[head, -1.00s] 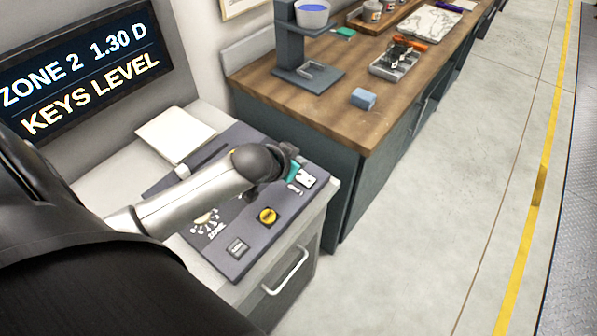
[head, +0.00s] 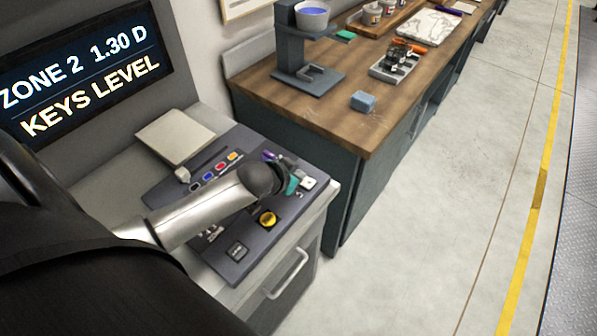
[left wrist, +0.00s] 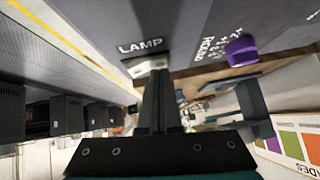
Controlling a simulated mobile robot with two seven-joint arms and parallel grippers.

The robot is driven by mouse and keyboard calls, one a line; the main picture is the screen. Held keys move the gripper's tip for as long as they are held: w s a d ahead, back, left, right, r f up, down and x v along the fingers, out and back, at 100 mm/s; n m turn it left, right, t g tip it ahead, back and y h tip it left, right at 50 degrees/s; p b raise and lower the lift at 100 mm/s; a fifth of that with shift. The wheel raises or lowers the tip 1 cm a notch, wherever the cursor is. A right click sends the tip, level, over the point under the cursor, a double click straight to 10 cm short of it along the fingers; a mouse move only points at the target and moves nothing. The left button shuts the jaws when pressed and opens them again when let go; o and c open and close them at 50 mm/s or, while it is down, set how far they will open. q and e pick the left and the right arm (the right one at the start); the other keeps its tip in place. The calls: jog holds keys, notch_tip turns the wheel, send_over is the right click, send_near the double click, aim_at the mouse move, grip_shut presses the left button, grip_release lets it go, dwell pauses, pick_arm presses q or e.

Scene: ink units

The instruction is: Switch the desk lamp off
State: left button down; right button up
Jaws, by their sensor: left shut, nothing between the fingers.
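A white switch (left wrist: 146,66) sits beside the printed word LAMP on the dark console panel in the left wrist view. In the head view a white switch (head: 308,183) shows at the panel's right end. My left gripper (left wrist: 158,76) is shut and empty, its tips close to the LAMP switch; I cannot tell whether they touch it. In the head view my left gripper (head: 293,183) is over the right end of the panel, largely hidden by its own wrist. I cannot make out the desk lamp itself. My right gripper is not in view.
Floor to the right is clear.

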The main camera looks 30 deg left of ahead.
pick_arm(q)
jog(key=shift+d, duration=0.1)
jog(key=shift+d+r+p, duration=0.15)
jog(key=shift+d+p, duration=0.5)
jog(key=shift+d, duration=0.05)
jog(key=shift+r+p, duration=0.4)
jog(key=r+p, duration=0.3)
jog(key=shift+a+r+p, duration=0.2)
jog(key=shift+p, duration=0.2)
jog(key=a+p+v, duration=0.1)
jog(key=v, duration=0.8)
jog(key=shift+s+a+r, duration=0.3)
jog(key=shift+a, duration=0.1)
